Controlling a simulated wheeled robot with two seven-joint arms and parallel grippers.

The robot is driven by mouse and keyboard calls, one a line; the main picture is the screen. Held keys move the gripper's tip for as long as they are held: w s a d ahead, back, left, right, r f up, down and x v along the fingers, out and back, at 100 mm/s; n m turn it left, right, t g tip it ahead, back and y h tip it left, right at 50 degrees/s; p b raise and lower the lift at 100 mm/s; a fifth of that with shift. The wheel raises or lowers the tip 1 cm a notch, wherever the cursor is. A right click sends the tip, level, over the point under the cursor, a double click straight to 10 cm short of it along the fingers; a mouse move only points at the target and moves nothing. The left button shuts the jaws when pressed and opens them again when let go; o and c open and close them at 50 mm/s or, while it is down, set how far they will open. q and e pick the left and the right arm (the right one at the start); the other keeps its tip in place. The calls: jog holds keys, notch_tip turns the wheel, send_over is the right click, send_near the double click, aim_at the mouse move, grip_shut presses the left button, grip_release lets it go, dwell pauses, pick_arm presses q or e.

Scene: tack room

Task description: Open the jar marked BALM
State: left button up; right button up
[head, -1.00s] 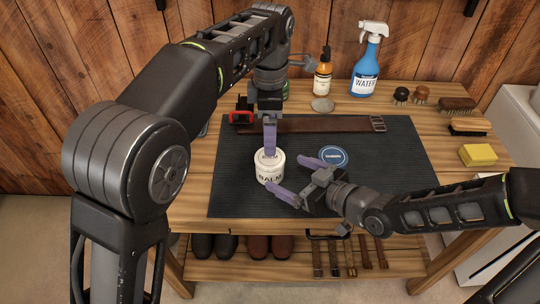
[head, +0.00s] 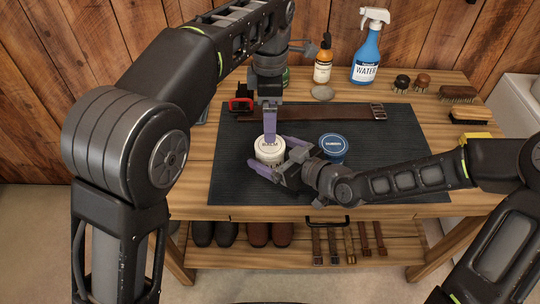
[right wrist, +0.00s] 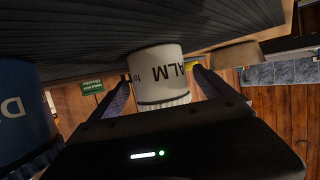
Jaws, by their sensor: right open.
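The white jar marked BALM (head: 268,156) stands upright on the dark mat (head: 235,185). In the right wrist view the jar (right wrist: 158,72) appears upside down, with BALM on its side and its ribbed lid (right wrist: 165,102) low in the picture. My right gripper (head: 265,152) is open, with a finger on either side of the jar; firm contact is not clear. My left gripper (head: 270,128) points straight down at the lid. Its fingers line up in this view, so their gap and any contact are hidden.
A blue jar (head: 332,149) stands right of my right gripper. A brown strap (head: 330,114) lies across the back of the mat. An amber bottle (head: 323,67), a WATER spray bottle (head: 367,50) and brushes (head: 457,92) stand behind. Boots (head: 228,234) sit on the shelf below.

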jog(key=shift+w+a+f, duration=0.2)
jog(key=shift+w+a, duration=0.15)
grip_shut()
dwell(0.9)
